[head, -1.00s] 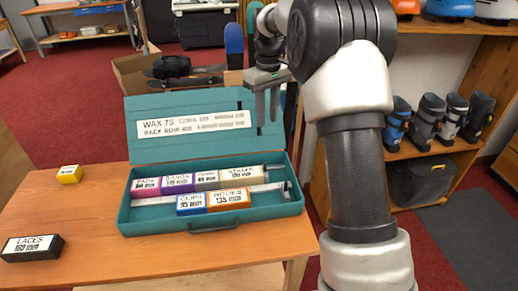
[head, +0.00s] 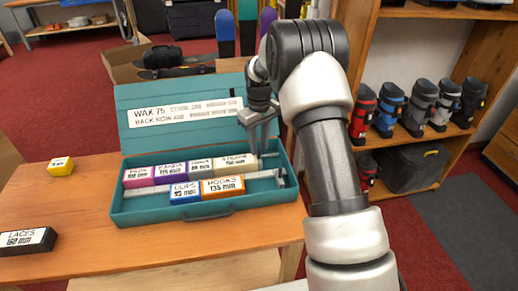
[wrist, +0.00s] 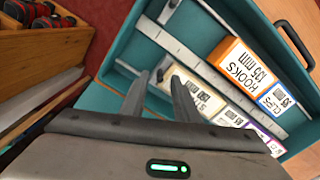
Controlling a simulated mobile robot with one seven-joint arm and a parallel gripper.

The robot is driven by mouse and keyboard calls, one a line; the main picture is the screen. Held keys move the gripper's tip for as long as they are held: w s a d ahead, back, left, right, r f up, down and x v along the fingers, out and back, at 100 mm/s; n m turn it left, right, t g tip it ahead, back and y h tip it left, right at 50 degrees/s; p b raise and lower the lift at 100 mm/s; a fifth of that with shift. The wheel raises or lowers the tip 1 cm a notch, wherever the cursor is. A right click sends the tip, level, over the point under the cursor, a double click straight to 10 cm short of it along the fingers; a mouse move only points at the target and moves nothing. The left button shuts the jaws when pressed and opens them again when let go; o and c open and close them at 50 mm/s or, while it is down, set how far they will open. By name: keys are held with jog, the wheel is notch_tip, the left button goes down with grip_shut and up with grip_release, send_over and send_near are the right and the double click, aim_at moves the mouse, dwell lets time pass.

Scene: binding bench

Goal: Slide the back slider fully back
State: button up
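The teal box (head: 190,212) stands on the bench with its lid up. Its back row holds several labelled blocks, with the white straps block (head: 237,164) at the right end. The back slider (head: 268,155) is a small pale metal piece right of that block, partly hidden by my gripper. My gripper (head: 259,149) is open and points down at the right end of the back row. In the wrist view its two fingers are apart, with the back slider (wrist: 161,72) near their tips; I cannot tell whether they touch it.
The front row holds the blue clips block (head: 186,192) and orange hooks block (head: 223,187) on a metal rail, with the front slider (head: 279,178) at its right. The black laces block (head: 27,240) and a yellow block (head: 61,165) lie left on the bench.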

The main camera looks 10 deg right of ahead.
jog(key=shift+f, duration=0.9)
jog(key=shift+c, duration=0.3)
grip_shut()
jog(key=d, duration=0.5)
jog(key=shift+d, duration=0.2)
jog(key=shift+o, duration=0.3)
grip_release()
